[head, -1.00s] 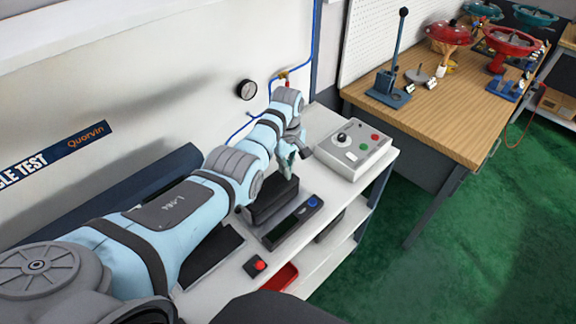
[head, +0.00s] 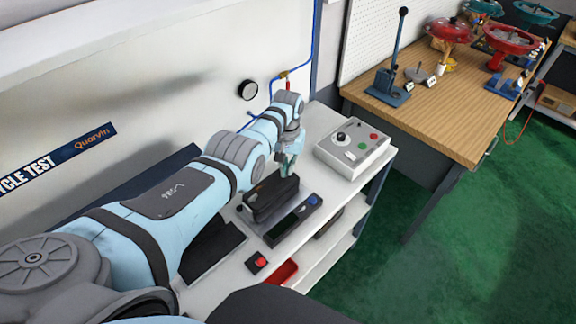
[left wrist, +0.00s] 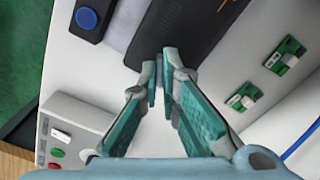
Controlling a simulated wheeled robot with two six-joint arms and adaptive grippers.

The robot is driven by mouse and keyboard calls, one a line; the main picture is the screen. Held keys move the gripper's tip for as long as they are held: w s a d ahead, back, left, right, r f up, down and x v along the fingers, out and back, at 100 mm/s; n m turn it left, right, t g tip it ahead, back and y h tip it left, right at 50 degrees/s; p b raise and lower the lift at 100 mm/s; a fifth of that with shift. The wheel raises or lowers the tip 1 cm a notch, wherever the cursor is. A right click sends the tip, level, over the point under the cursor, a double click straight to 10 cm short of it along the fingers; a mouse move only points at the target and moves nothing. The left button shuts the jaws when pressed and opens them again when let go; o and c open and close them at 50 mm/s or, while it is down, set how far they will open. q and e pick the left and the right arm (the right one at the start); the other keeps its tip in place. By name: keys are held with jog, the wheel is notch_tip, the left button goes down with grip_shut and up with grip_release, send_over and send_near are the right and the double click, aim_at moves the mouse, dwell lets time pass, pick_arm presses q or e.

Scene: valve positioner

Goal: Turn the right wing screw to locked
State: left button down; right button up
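The valve positioner appears as a dark oblong box (head: 272,200) on the white cart top, and its dark face also shows in the left wrist view (left wrist: 185,35). My left gripper (head: 287,168) points down at the box's far right end. In the left wrist view its teal fingers (left wrist: 160,72) converge at the box's edge with a narrow gap between the tips. I cannot make out a wing screw; one at the fingertips would be hidden or too small to tell. Whether the tips hold anything is unclear. My right gripper is out of view.
A grey control box (head: 352,150) with a knob and buttons stands right of the gripper. A dark device with a blue button (head: 292,220) lies in front of the positioner. A red button box (head: 257,262) is nearer. Green-based fittings (left wrist: 287,55) sit beside the positioner.

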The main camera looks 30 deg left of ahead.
pick_arm(q)
jog(key=m, duration=0.6)
jog(key=shift+f, duration=0.1)
jog(key=shift+s, duration=0.1)
dwell(0.5)
jog(key=c, duration=1.8)
grip_release()
notch_tip(320, 180, up, 12)
